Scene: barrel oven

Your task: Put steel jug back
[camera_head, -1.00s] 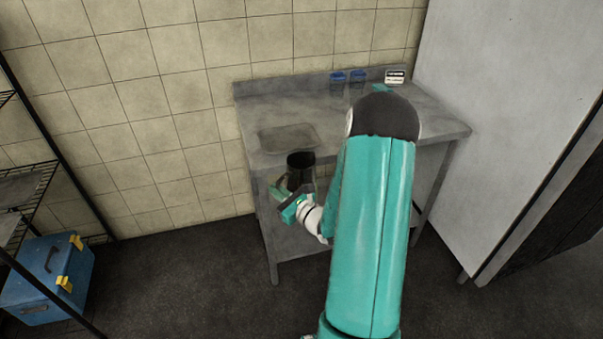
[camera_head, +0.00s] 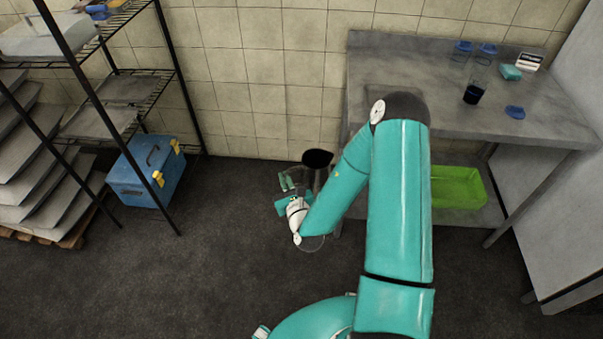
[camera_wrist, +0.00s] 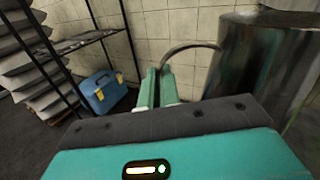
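The steel jug (camera_head: 317,160) is held upright in the air to the left of the table, with its dark open mouth facing up. In the wrist view the jug (camera_wrist: 262,60) fills the right side, and its curved handle (camera_wrist: 190,46) reaches in between my finger pads. My gripper (camera_head: 287,183) is shut on that handle; its fingers also show in the wrist view (camera_wrist: 158,85). My arm hides part of the jug's lower body and part of the table.
A steel table (camera_head: 410,60) stands at the right, holding blue cups (camera_head: 488,49), a dark-filled glass (camera_head: 473,94) and a blue lid (camera_head: 515,112). A green crate (camera_head: 460,188) sits on its lower shelf. A wire rack (camera_head: 125,75) and blue toolbox (camera_head: 147,172) stand left. The floor between is clear.

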